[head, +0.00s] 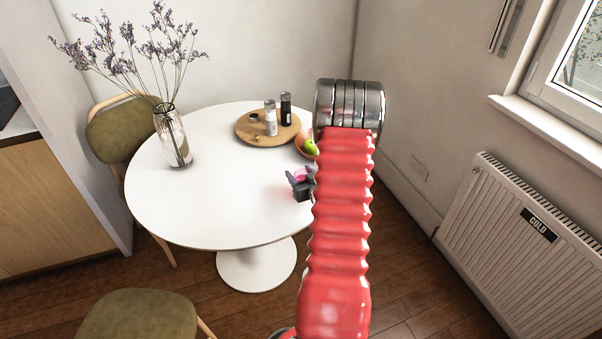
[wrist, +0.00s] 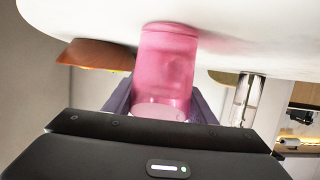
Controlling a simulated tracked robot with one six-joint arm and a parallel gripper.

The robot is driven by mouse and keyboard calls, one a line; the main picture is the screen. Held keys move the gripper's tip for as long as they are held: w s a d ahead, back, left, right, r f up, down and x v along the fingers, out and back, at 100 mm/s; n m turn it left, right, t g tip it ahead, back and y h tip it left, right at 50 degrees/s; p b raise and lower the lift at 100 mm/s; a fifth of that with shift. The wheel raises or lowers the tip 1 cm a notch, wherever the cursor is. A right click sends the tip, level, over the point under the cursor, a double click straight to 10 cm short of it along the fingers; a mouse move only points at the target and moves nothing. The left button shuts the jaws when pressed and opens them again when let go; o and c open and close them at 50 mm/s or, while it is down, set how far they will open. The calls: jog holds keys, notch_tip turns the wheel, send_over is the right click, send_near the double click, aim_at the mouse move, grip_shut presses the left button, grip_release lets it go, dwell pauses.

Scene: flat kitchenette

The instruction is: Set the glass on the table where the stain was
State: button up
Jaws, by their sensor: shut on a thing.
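My gripper (head: 300,181) is low over the right side of the round white table (head: 215,215). It is shut on a pink see-through glass (wrist: 166,68), with a finger on each side of it. In the head view only a bit of pink shows between the fingers; my red arm covers part of this area. In the wrist view, which is upside down, the glass's far end meets the table top or lies very close to it; I cannot tell which. A pink tint lies on the table beside it. I see no stain on the visible table top.
A fruit bowl (head: 303,146) stands just behind the gripper. A round wooden board (head: 245,133) with two shakers (head: 271,118) is farther back. A glass vase of dried flowers (head: 173,140) stands at the left. The table's front and middle are clear.

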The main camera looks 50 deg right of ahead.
jog(key=o, duration=1.3)
jog(key=v, duration=1.2)
